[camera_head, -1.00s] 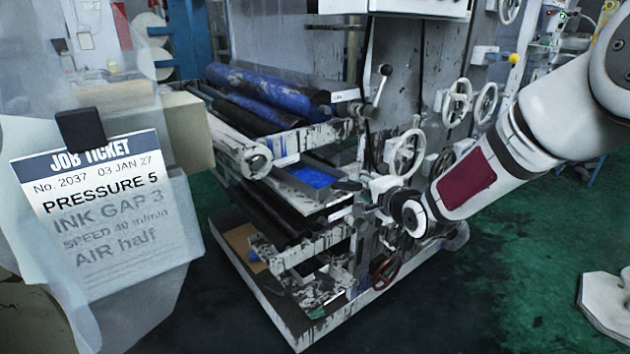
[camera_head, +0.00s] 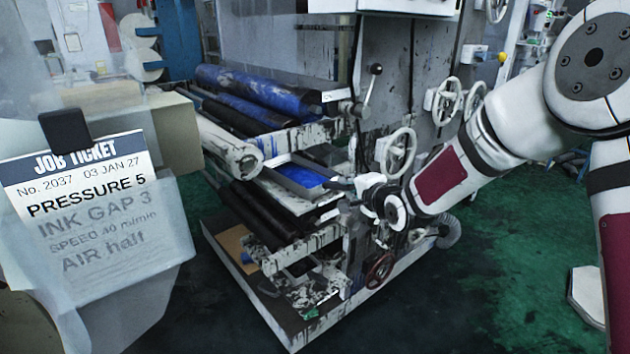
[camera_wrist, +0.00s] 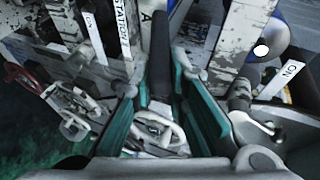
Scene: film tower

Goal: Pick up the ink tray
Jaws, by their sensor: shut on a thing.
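The ink tray (camera_head: 289,181) is a shallow grey tray with blue ink in it, between the rollers and the lower shelf of the press in the head view. My gripper (camera_head: 346,188) is at the tray's right end, partly hidden by my wrist. In the wrist view, my gripper (camera_wrist: 160,103) has its teal pads on either side of a black handle (camera_wrist: 160,55) and is shut on it. I cannot clearly see where this handle joins the tray.
Blue-stained rollers (camera_head: 252,90) lie above the tray. A white handwheel (camera_head: 398,152) and a red handwheel (camera_head: 379,270) stand close to my wrist. A job ticket (camera_head: 90,205) hangs at the left.

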